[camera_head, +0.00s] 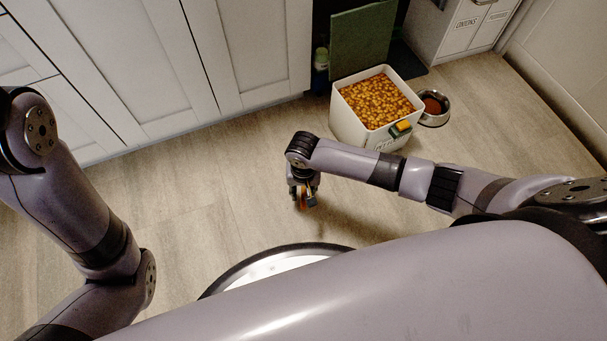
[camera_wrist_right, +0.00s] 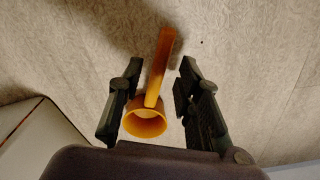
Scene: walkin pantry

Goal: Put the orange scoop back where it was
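The orange scoop (camera_wrist_right: 157,72) is in the right wrist view, with its round cup toward me and its handle pointing away. It lies between the two fingers of my right gripper (camera_wrist_right: 160,75), with a visible gap on each side, so the gripper is open around it. In the head view my right gripper (camera_head: 303,196) points down near the floor, in front and to the left of the white bin, and mostly hides the scoop. The white bin (camera_head: 350,128) is full of brown kibble (camera_head: 376,100). My left gripper is out of view.
A yellow and teal item (camera_head: 401,128) sits at the bin's front right rim. A metal bowl (camera_head: 436,119) with brown food stands to its right. A green board (camera_head: 361,42) and a bottle (camera_head: 320,65) are behind. White cabinets (camera_head: 240,50) line the back. Floor left of my right gripper is clear.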

